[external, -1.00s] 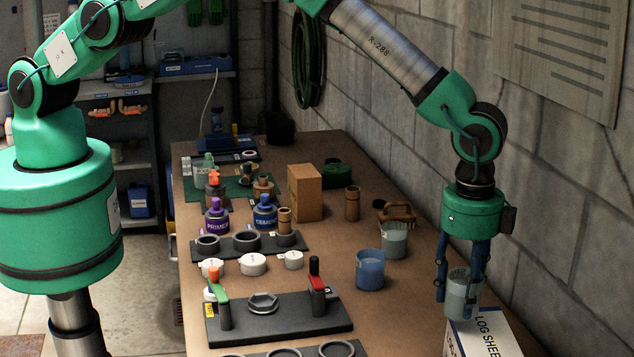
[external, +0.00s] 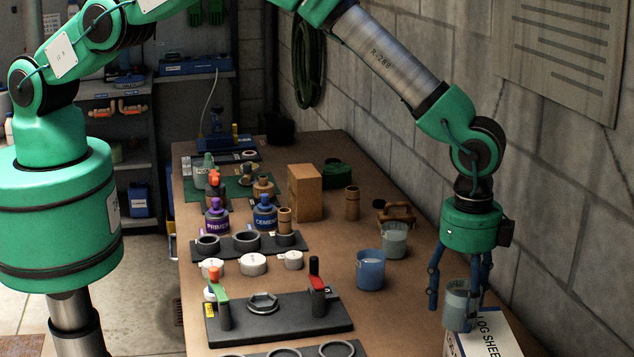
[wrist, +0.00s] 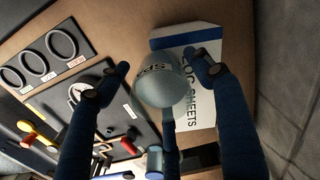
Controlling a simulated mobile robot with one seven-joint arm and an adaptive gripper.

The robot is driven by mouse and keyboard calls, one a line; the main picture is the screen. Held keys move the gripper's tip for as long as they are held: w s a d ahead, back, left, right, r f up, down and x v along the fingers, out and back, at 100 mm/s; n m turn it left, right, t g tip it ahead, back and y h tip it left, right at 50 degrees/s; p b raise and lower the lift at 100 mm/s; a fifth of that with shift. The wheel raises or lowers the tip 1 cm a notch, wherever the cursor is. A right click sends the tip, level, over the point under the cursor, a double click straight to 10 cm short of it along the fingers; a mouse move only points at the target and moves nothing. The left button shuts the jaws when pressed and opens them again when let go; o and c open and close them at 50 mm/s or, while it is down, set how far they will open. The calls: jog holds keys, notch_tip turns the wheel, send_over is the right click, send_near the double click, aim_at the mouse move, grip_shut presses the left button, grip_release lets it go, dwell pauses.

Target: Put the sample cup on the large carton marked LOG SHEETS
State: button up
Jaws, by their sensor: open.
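The sample cup (external: 459,303), a translucent grey cup, stands upright at the far end of the large carton (external: 484,338) marked LOG SHEETS, and seems to rest on its top. My gripper (external: 459,300) is open around the cup, with visible space between the left finger and the cup; the right finger is partly behind it. In the wrist view the cup (wrist: 160,84) sits between the spread fingers (wrist: 160,70), over the white and blue carton (wrist: 207,50). The exact contact under the cup is hard to see.
A blue cup (external: 370,270) and another clear cup (external: 394,240) stand left of my gripper. A dark fixture (external: 280,320) with red and green clamps is further left. The block wall (external: 570,200) is close on the right.

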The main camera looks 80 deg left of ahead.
jog(key=shift+r, duration=0.15)
notch_tip(320, 180, up, 12)
jog(key=b, duration=0.1)
dwell(0.6)
dwell(0.5)
